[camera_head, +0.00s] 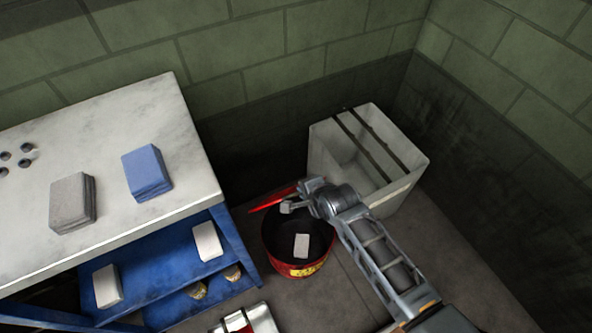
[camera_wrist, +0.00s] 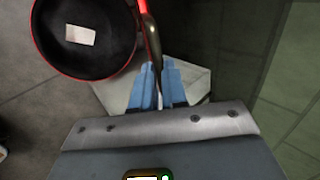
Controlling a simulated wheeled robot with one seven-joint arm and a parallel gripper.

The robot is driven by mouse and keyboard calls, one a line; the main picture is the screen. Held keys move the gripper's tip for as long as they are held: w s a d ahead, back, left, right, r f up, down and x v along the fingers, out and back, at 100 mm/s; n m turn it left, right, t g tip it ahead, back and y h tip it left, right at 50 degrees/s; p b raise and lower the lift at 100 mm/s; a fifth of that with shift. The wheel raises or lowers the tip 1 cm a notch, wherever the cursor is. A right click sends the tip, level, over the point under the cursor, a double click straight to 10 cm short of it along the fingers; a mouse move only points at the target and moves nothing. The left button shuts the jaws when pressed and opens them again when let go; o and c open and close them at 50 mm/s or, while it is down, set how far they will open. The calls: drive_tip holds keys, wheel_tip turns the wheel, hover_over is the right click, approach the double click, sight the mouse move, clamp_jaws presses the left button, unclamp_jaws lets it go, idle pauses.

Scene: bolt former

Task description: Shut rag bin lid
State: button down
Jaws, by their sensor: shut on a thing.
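The rag bin (camera_head: 283,266) is a round red can with a dark inside and a yellow label, standing on the floor with its mouth uncovered. A white rag (camera_head: 303,246) lies in it. The red lid (camera_head: 272,199) stands up nearly edge-on at the bin's far rim. My gripper (camera_head: 300,196) is at the lid's right end, shut on the lid. In the wrist view the bin (camera_wrist: 36,42) is at upper left, and the lid (camera_wrist: 147,25) is a thin edge running down to my gripper's blue fingers (camera_wrist: 158,72). The exact grip contact is hard to see.
A pale open crate (camera_head: 407,190) with dark straps stands close behind and right of my gripper. A bench (camera_head: 110,170) with a blue lower shelf (camera_head: 165,280) stands left, bearing grey and blue cloth stacks. A red and white box (camera_head: 262,318) is in front.

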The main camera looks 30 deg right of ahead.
drive_tip(key=s+f+t+b, duration=0.6)
drive_tip(key=s+f+b, duration=0.8)
drive_tip(key=f+b, duration=0.2)
drive_tip(key=s+f+b, duration=0.2)
drive_tip(key=f+b, duration=0.5)
drive_tip(key=f, duration=0.2)
drive_tip(key=s+f+b, duration=0.2)
drive_tip(key=f+b, duration=0.6)
drive_tip(key=f, duration=0.1)
drive_tip(key=shift+s, duration=0.35)
drive_tip(key=c, duration=1.2)
unclamp_jaws()
drive_tip(key=shift+o, duration=0.2)
drive_tip(key=shift+s, duration=0.1)
drive_tip(key=p+v, duration=0.2)
drive_tip(key=v, duration=0.5)
drive_tip(key=shift+r+p, duration=0.35)
drive_tip(key=shift+r, duration=0.05)
